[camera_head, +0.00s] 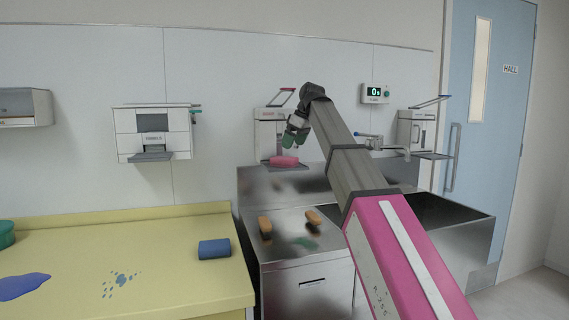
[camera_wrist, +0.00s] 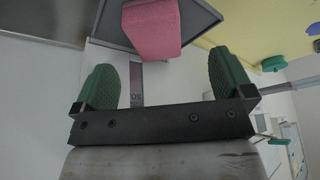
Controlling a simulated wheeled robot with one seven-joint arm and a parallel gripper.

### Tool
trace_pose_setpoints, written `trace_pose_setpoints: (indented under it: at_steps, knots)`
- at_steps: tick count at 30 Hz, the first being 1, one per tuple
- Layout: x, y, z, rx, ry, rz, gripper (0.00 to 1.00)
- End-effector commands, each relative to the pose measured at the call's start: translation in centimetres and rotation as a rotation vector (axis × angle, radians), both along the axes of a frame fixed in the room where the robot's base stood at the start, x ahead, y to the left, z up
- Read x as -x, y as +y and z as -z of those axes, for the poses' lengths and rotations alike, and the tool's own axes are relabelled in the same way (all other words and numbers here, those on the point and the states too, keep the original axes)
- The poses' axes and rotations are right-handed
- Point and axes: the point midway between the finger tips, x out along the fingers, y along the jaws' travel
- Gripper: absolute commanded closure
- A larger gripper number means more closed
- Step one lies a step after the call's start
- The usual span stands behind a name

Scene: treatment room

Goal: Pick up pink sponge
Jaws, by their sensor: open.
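The pink sponge (camera_head: 284,161) sits on the dark tray (camera_head: 277,164) of a white wall dispenser (camera_head: 270,136), above the steel counter. In the wrist view the sponge (camera_wrist: 152,28) shows at the top, beyond the fingertips, on the dark tray (camera_wrist: 205,18). My gripper (camera_head: 292,141) has green finger pads and is just above the sponge in the head view. In the wrist view my gripper (camera_wrist: 163,85) is open, with its two pads wide apart and nothing between them.
Two orange-brown sponges (camera_head: 265,227) lie on the steel counter (camera_head: 290,250), with a sink (camera_head: 440,212) to the right. A blue roll (camera_head: 214,249) lies on the yellow counter (camera_head: 180,270). A second dispenser (camera_head: 152,132) hangs left. A tap (camera_head: 385,146) stands right.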

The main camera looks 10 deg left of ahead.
Motion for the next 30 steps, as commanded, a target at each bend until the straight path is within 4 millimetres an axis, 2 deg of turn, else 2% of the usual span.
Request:
trace_pose_setpoints:
  at_steps: [3, 11, 18, 26, 27, 29, 30]
  knots:
    - [-0.2, 0.5, 1.5, 0.0, 0.0, 0.0, 0.01]
    - [-0.7, 1.1, 3.2, 0.001, 0.002, 0.001, 0.01]
    - [-1.4, 2.2, 6.2, 0.001, 0.001, 0.0, 0.01]
    - [-1.6, 2.4, 6.7, -0.001, -0.001, 0.0, 0.01]
    - [-1.6, 2.4, 6.7, -0.001, -0.001, 0.0, 0.04]
    - [-1.6, 2.4, 6.7, -0.001, -0.001, 0.0, 0.24]
    - [-1.6, 2.4, 6.7, -0.001, 0.0, 0.0, 0.37]
